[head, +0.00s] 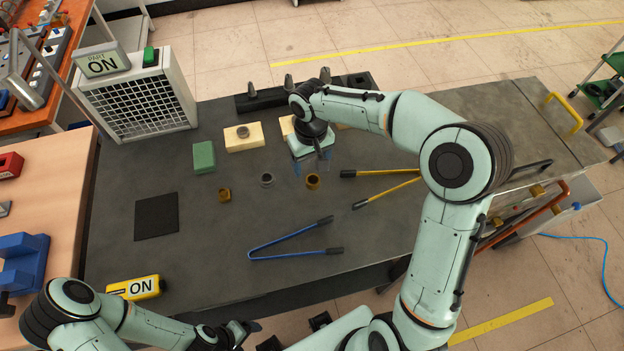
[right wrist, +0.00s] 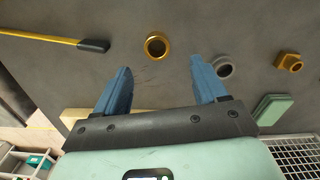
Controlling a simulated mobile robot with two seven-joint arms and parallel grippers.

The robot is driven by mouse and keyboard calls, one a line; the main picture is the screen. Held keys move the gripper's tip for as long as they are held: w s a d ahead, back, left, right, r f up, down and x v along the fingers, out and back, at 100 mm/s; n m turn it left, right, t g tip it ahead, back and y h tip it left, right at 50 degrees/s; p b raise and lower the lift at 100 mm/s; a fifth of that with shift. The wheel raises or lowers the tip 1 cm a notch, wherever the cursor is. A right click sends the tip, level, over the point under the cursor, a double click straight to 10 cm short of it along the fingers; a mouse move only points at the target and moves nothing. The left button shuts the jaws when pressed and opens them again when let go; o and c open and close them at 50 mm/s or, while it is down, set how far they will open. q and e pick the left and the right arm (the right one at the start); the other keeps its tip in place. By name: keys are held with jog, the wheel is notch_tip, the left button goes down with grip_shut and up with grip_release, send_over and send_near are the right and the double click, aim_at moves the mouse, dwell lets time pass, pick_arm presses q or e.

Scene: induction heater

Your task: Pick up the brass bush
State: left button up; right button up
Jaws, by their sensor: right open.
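The brass bush (head: 312,181), a round gold ring with a dark bore, stands on the grey bench; it also shows in the right wrist view (right wrist: 157,46). My right gripper (head: 312,164) is over the bench beside the bush. In the right wrist view its two blue fingers (right wrist: 161,70) are spread with nothing between them, and the bush appears just beyond their tips, apart from them. My left gripper (head: 242,332) is low at the bottom edge, away from the bush; its fingers are too unclear to judge.
A grey ring (head: 267,180) and a squarish brass piece (head: 224,194) stand left of the bush. Yellow-handled tongs (head: 385,182) lie to its right, blue tongs (head: 290,240) in front. A green block (head: 204,157), cream block (head: 244,137) and dark mat (head: 157,216) are left.

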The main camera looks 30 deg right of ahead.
aim_at(312, 176)
notch_tip(312, 176, down, 3)
jog(key=shift+w+r, duration=0.1)
jog(key=shift+r, duration=0.1)
jog(key=f, duration=0.5)
jog(key=shift+d, duration=0.25)
jog(key=shift+r, duration=0.1)
jog(key=c, duration=1.2)
notch_tip(312, 176, up, 10)
jog(key=shift+p, duration=0.3)
